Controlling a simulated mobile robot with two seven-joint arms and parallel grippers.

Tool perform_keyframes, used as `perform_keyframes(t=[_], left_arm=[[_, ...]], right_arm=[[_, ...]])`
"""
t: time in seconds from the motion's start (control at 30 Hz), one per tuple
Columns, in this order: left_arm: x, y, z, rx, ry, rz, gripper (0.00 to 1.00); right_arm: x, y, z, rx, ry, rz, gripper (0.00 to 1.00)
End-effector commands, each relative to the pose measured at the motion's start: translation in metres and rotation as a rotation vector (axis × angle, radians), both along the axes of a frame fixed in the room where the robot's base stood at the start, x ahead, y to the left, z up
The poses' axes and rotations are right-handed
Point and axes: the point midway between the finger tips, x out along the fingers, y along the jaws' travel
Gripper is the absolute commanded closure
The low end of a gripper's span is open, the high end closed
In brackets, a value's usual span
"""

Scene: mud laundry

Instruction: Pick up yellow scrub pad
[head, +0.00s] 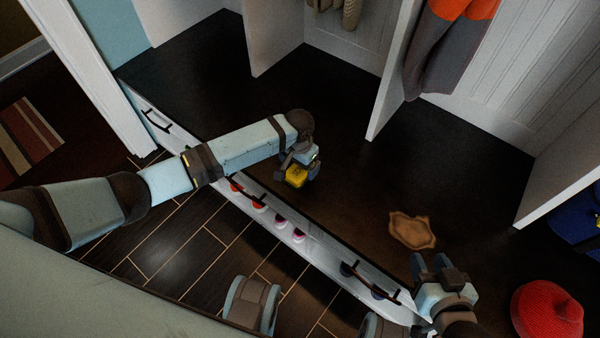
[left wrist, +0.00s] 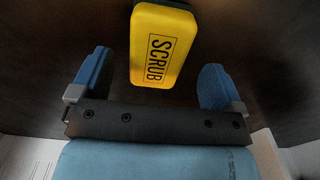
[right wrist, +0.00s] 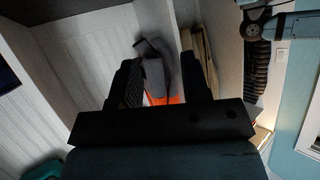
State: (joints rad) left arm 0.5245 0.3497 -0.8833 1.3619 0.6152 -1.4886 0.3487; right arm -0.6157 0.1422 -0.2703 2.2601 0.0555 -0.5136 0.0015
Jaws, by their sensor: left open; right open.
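The yellow scrub pad (head: 296,176) lies on the dark bench top near its front edge. In the left wrist view the pad (left wrist: 163,46), marked SCRUB, shows between and just beyond the fingers. My left gripper (head: 297,170) is right over the pad in the head view. Its blue fingers (left wrist: 155,80) are open, with a gap on both sides of the pad. My right gripper (head: 437,264) is at the lower right, above the bench front edge, open and empty. In the right wrist view its dark fingers (right wrist: 165,85) are apart with nothing between them.
A brown flat scalloped object (head: 412,230) lies on the bench near my right gripper. A red knitted hat (head: 547,310) sits at the lower right. White dividers (head: 395,70) stand along the bench. An orange and grey garment (head: 450,45) hangs at the back.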

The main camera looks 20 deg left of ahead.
Motion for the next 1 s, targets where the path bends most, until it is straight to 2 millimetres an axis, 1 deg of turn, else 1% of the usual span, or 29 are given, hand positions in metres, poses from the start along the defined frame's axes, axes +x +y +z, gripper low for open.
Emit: perform_keyframes(t=[0.03, 0.07, 0.1, 0.13, 0.2, 0.4, 0.43, 0.47, 0.5, 0.57, 0.6, 0.63, 0.67, 0.9, 1.0], left_arm=[[-0.002, -0.002, -0.014, 0.001, 0.002, 0.0, 0.06], [-0.002, -0.002, -0.018, 0.002, 0.002, 0.0, 0.06], [-0.002, -0.002, -0.024, 0.002, 0.002, 0.0, 0.06], [-0.002, -0.002, -0.027, 0.001, 0.001, 0.0, 0.06], [-0.002, -0.001, -0.031, 0.001, 0.001, 0.0, 0.06], [-0.002, -0.002, -0.03, 0.0, 0.0, -0.001, 0.06], [-0.002, -0.002, -0.03, 0.0, 0.0, -0.001, 0.11], [-0.002, -0.002, -0.03, 0.0, 0.0, -0.001, 0.18], [-0.002, -0.002, -0.03, 0.0, 0.0, -0.001, 0.27], [-0.002, -0.002, -0.03, 0.0, 0.0, -0.001, 0.41], [-0.002, -0.002, -0.03, 0.0, 0.0, -0.001, 0.5], [-0.002, -0.002, -0.03, 0.0, 0.0, -0.001, 0.57], [-0.002, -0.002, -0.03, 0.0, 0.0, -0.001, 0.6], [-0.002, -0.002, -0.03, 0.0, 0.0, -0.001, 0.6], [-0.001, -0.001, -0.027, 0.0, 0.0, -0.001, 0.6]], right_arm=[[0.001, 0.002, -0.005, 0.012, -0.012, 0.001, 0.57], [0.003, 0.005, 0.0, 0.023, -0.033, 0.005, 0.57], [0.009, 0.009, 0.014, 0.039, -0.082, 0.014, 0.57], [0.012, 0.01, 0.022, 0.047, -0.106, 0.018, 0.57], [0.014, 0.013, 0.027, 0.058, -0.126, 0.022, 0.57], [0.013, 0.014, 0.027, 0.06, -0.123, 0.022, 0.57], [0.013, 0.014, 0.027, 0.06, -0.122, 0.022, 0.57], [0.013, 0.014, 0.027, 0.06, -0.122, 0.022, 0.57], [0.013, 0.014, 0.026, 0.06, -0.122, 0.022, 0.57], [0.013, 0.014, 0.026, 0.06, -0.121, 0.022, 0.57], [0.013, 0.014, 0.026, 0.059, -0.12, 0.023, 0.57], [0.013, 0.013, 0.026, 0.059, -0.12, 0.023, 0.57], [0.013, 0.013, 0.026, 0.059, -0.12, 0.023, 0.57], [0.013, 0.013, 0.026, 0.058, -0.119, 0.02, 0.57], [0.013, 0.012, 0.026, 0.057, -0.117, 0.019, 0.57]])
